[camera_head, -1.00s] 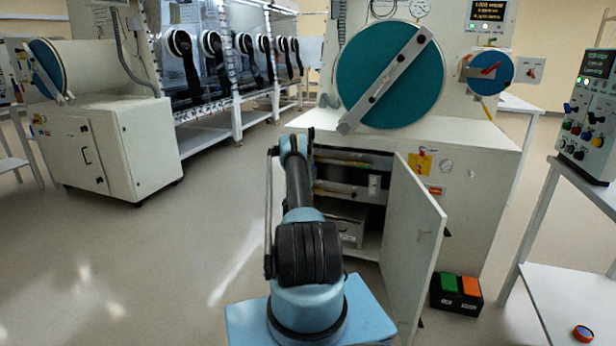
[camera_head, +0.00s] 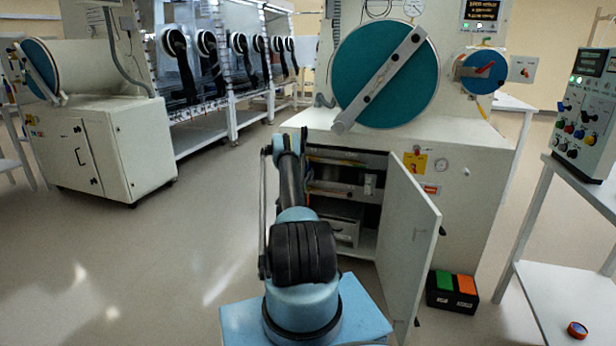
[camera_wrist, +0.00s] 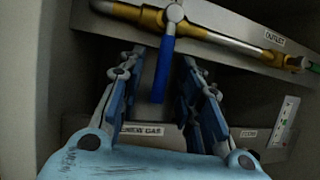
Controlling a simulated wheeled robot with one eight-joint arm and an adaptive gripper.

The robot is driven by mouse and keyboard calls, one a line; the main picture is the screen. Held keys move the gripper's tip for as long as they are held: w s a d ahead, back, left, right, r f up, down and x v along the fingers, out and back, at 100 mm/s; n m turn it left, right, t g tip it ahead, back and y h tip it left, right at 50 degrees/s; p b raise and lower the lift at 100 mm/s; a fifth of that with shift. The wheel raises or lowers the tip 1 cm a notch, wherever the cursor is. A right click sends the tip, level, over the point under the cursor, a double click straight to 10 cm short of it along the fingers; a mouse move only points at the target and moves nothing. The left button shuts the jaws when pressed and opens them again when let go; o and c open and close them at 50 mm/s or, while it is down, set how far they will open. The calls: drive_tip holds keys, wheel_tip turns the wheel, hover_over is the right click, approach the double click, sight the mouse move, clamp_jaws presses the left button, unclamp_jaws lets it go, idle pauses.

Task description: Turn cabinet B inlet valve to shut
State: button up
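In the wrist view, a blue lever handle (camera_wrist: 163,68) hangs nearly straight down from a round fitting on a brass pipe (camera_wrist: 205,32). My gripper (camera_wrist: 165,112) is open, with one finger on each side of the handle and visible gaps between. A label reading OUTLET (camera_wrist: 275,39) sits to the right of the handle; I see no INLET label. In the head view, my arm reaches into the open compartment (camera_head: 345,157) under the teal round door. The gripper and the handle are hidden there.
The compartment door (camera_head: 408,235) stands open to the right of my arm. A green handle (camera_wrist: 296,63) is at the pipe's right end. A panel labelled GAS (camera_wrist: 142,131) lies below. A black box with green and orange blocks (camera_head: 452,292) stands on the floor; floor at left is clear.

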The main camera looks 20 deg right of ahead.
drive_tip(key=s+a, duration=0.8)
drive_tip(key=a, duration=0.2)
drive_tip(key=shift+s+f, duration=0.15)
drive_tip(key=shift+f, duration=0.15)
idle(0.5)
